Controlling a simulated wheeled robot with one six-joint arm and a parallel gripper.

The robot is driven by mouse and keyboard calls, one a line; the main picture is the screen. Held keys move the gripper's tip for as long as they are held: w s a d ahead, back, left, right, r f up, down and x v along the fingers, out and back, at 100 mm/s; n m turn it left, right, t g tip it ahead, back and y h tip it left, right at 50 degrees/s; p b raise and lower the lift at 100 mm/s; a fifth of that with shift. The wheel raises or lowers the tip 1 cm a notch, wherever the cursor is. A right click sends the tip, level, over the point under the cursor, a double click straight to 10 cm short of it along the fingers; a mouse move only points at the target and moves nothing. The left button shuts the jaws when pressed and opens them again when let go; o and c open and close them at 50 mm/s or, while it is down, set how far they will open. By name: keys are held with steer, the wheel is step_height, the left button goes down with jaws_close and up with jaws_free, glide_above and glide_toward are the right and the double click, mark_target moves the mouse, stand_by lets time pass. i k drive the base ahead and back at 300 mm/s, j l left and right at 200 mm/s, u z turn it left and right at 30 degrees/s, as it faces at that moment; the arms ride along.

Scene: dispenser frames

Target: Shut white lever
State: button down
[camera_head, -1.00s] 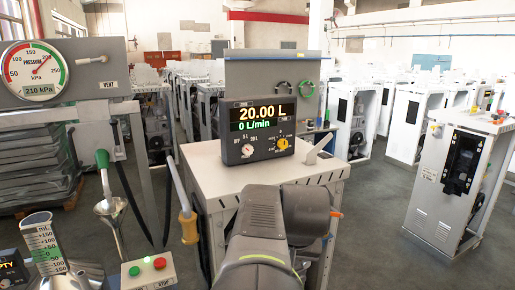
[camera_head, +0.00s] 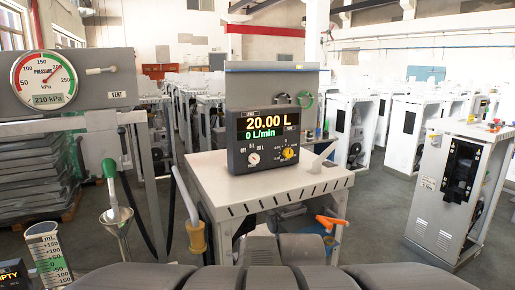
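A white lever (camera_head: 320,158) stands on the top of a white cabinet (camera_head: 212,172), at the right of the dark display unit (camera_head: 268,140). It tilts up and to the right from its base. A smaller pale lever (camera_head: 101,70) marked VENT sits on the grey gauge panel at the left. I cannot tell from its pose whether the white lever is open or shut. My grey arm links fill the bottom middle, in front of the cabinet. My gripper does not show, so its fingers and any contact are hidden.
The display reads 20.00 L and 0 L/min. A yellow-handled hose end (camera_head: 196,236) hangs left of the cabinet; an orange part (camera_head: 332,222) shows at its front right. A funnel (camera_head: 117,217) and measuring cylinder (camera_head: 48,256) stand left. Floor at right is open before another cabinet (camera_head: 452,190).

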mark_target(92, 72)
steer(key=u, duration=1.45)
